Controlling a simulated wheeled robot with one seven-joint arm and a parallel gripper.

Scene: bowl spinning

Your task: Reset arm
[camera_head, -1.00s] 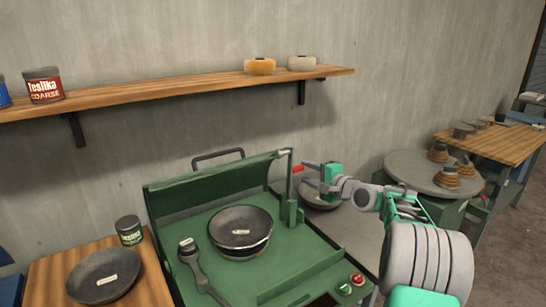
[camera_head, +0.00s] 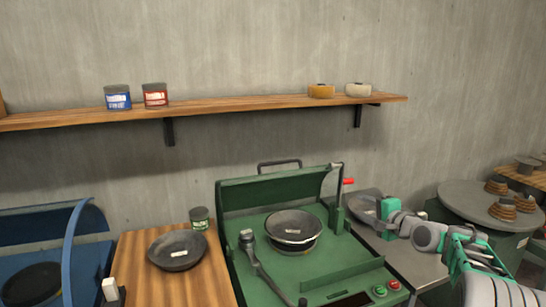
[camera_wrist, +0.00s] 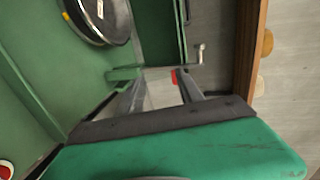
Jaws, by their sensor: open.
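My gripper (camera_head: 366,204) is at the right side of the green machine (camera_head: 235,197), near its upright post with the red-tipped handle (camera_head: 348,181). A dark bowl (camera_head: 293,228) with a pale label sits on the machine and is apart from my gripper.
A wooden table (camera_head: 205,285) at left holds a dark plate (camera_head: 177,250) and a green can (camera_head: 199,217). A blue machine (camera_head: 80,238) stands further left. A wooden shelf (camera_head: 240,105) with tins runs along the wall. A round table (camera_head: 465,198) stands at right.

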